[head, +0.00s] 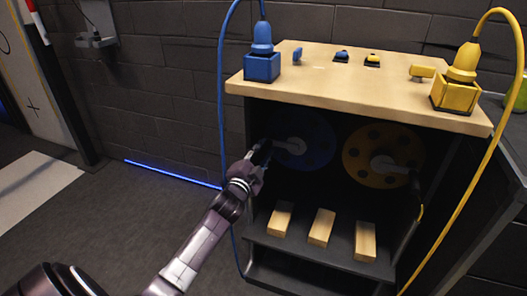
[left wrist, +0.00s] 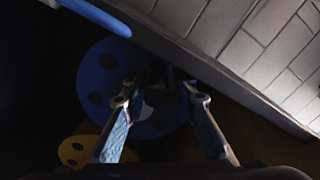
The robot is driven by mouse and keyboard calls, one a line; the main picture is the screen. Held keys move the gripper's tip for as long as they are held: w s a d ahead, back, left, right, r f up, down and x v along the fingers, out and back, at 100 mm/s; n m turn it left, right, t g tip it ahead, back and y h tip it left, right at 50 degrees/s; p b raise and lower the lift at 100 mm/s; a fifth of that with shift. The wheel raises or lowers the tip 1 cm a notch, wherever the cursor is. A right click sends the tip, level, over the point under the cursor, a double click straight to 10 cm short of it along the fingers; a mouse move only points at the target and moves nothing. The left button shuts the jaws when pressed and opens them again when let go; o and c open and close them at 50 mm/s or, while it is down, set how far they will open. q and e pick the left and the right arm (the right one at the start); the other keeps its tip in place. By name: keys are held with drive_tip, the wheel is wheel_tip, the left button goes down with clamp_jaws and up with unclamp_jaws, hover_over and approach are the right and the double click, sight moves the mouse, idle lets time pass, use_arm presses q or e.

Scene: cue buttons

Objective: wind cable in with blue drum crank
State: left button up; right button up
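The blue drum (head: 318,150) sits inside the dark cabinet under the wooden top, with a light grey crank arm (head: 289,144) across its face toward the left. The blue drum (left wrist: 97,72) also shows in the left wrist view behind my fingers. My left gripper (head: 262,152) is at the left end of this crank. In the left wrist view my left gripper (left wrist: 160,92) has its fingers wide apart, with something dark between them, too dim to tell if it is the crank handle. The blue cable (head: 221,95) hangs down the cabinet's left side. My right gripper is out of view.
A yellow drum (head: 372,170) with its own crank is to the right. Blue (head: 262,67) and yellow (head: 457,92) cable boxes stand on the wooden top (head: 330,75). Wooden blocks (head: 321,227) lie on the lower shelf. The floor to the left is clear.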

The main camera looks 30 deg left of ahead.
use_arm(q)
drive_tip(key=shift+f, duration=0.1)
drive_tip(key=v, duration=1.2)
